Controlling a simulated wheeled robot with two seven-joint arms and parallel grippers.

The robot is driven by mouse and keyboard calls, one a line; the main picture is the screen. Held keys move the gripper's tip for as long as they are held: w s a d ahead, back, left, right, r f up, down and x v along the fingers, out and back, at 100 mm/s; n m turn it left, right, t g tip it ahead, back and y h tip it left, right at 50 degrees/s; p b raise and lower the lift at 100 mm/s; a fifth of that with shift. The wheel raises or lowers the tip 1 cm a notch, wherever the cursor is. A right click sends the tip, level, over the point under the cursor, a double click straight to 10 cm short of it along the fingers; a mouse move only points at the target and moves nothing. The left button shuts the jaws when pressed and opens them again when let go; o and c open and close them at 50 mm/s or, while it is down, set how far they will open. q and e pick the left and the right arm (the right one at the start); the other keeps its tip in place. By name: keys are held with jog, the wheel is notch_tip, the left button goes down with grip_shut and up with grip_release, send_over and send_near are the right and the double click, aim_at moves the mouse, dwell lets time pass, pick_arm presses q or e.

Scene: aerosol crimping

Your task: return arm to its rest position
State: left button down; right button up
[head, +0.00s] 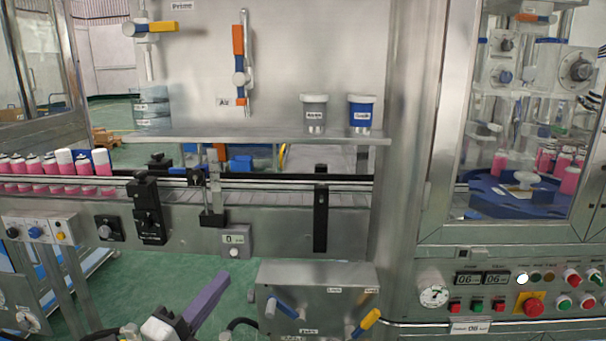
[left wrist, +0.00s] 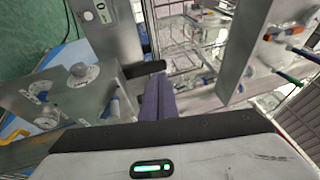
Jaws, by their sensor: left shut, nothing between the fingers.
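My left gripper (head: 208,302) comes in at the bottom of the head view, its purple fingers pointing up and to the right. It is in front of the machine and below the conveyor, left of a grey valve box (head: 318,300). In the left wrist view the purple fingers (left wrist: 158,97) lie together with nothing between them. The gripper is shut and empty. My right gripper is in neither view.
A conveyor (head: 270,190) carries several pink cans (head: 55,168) at the left. A shelf (head: 260,137) holds a grey cup (head: 314,112) and a blue cup (head: 361,113). A control panel (head: 520,290) with a red stop button stands at the right. The green floor (head: 150,280) shows at the lower left.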

pick_arm(q)
jog(key=s+a+f+n+g+y, duration=0.1)
jog(key=s+f+n+g+y, duration=0.1)
jog(key=s+f+n, duration=0.55)
jog(key=s+f+n+g+y, duration=0.2)
jog(key=s+f+n, duration=0.15)
jog(key=f, duration=0.75)
jog(key=s+f+n+g, duration=0.3)
jog(key=s+f+n, duration=0.2)
jog(key=s+f, duration=0.2)
jog(key=s+f+n+g+y, duration=0.1)
jog(key=s+f+n+g, duration=0.2)
jog(key=s, duration=0.9)
notch_tip(320, 180, down, 4)
jog(key=d+n, duration=0.1)
jog(key=n, duration=0.1)
jog(key=shift+f+n+y, duration=0.2)
jog(key=shift+n+y, duration=0.1)
jog(key=shift+w, duration=0.15)
